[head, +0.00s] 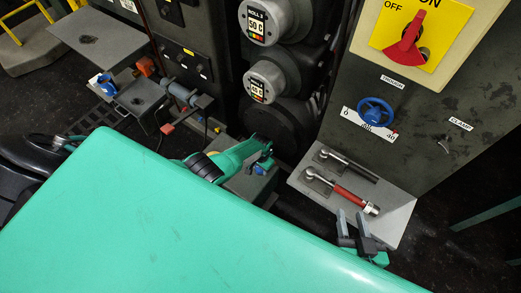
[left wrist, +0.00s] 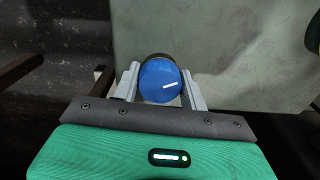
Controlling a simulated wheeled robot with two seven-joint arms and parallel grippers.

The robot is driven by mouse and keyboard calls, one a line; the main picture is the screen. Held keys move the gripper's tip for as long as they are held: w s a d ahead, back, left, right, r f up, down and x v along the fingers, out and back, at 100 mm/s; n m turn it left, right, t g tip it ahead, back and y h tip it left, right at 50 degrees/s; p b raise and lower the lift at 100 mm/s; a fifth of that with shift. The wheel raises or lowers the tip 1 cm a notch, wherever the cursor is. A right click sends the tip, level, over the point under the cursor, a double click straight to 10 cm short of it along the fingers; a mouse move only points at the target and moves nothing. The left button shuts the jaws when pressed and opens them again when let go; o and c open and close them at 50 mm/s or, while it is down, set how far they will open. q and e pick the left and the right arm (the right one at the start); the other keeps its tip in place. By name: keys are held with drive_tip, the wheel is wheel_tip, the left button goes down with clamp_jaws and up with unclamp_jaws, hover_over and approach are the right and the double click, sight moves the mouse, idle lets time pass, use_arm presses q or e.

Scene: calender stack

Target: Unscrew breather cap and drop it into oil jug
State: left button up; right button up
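The blue breather cap (left wrist: 160,82), with a white mark, sits between my left gripper's fingers (left wrist: 160,88) in the left wrist view. Both fingers appear to press on its sides. A dark ring shows behind it. In the head view my left gripper (head: 264,163) is at a grey box (head: 247,184) below the rolls, with blue showing there. Whether the cap is still seated is hard to tell. My right gripper (head: 354,226) has its fingers apart and empty, near the grey shelf at right. I cannot pick out the oil jug with certainty.
A grey shelf (head: 402,215) at right holds a red-handled tool (head: 352,198) and a black-handled one (head: 350,165). A blue handwheel (head: 375,111) is on the panel above. Grey trays (head: 135,95) at left carry a blue-and-white item (head: 103,82). My green body covers the foreground.

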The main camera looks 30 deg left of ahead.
use_arm(q)
drive_tip(key=o, duration=0.5)
drive_tip(key=shift+a, duration=0.15)
drive_tip(key=shift+r, duration=0.1)
